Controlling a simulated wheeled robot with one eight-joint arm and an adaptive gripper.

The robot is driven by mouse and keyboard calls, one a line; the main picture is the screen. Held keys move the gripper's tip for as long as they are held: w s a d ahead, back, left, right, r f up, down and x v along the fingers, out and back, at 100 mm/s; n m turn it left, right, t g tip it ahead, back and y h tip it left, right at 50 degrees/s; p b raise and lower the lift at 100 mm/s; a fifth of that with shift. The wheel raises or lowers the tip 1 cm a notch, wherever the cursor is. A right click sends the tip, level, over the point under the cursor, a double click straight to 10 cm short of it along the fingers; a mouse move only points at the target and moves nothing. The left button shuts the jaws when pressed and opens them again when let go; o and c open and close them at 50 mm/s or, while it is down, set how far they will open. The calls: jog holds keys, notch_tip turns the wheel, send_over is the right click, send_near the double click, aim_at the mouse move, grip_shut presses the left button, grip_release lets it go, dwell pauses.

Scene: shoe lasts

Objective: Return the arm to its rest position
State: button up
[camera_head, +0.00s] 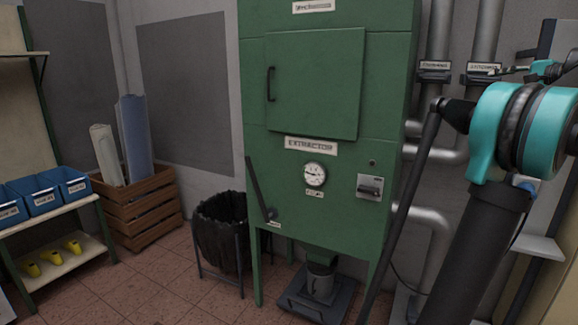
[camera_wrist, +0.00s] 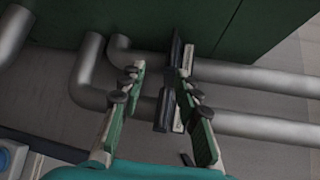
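My gripper (camera_wrist: 160,78) is open in the wrist view, its two green-padded fingers apart with nothing held between them. Beyond the fingertips are grey pipes (camera_wrist: 255,75) and a dark bracket (camera_wrist: 170,100); I cannot tell how far off they are. In the head view my arm is raised at the right, with teal joints and a black link. Part of my gripper shows small near the right edge, in front of the wall pipes (camera_head: 437,30), partly hidden by my arm.
A green extractor cabinet (camera_head: 300,215) with its door shut stands in the middle. A black bin (camera_head: 222,225), a wooden crate (camera_head: 140,205) with rolls, and a shelf with blue bins (camera_head: 35,195) and yellow pieces (camera_head: 52,257) are at left. Open tiled floor lies at lower left.

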jog(key=w+a+f+n+g, duration=0.2)
jog(key=a+f+n+g, duration=0.35)
jog(key=a+f, duration=1.7)
jog(key=s+a+f+n+g+h, duration=0.1)
jog(key=s+a+f+n+g, duration=0.1)
jog(key=s+a+f, duration=0.4)
jog(key=s+a+f+n+g, duration=0.2)
jog(key=a+f, duration=0.7)
jog(key=f, duration=0.1)
jog(key=s+a+f+n+h, duration=0.2)
jog(key=s+a+f+n, duration=0.1)
jog(key=s+f, duration=0.6)
jog(key=s+a+f+n+g+h, duration=0.1)
jog(key=s+a+f+n+h, duration=0.1)
jog(key=s+f, duration=0.8)
jog(key=shift+s+a+f+n, duration=0.2)
jog(key=shift+s+a+n, duration=0.55)
jog(key=shift+a, duration=0.2)
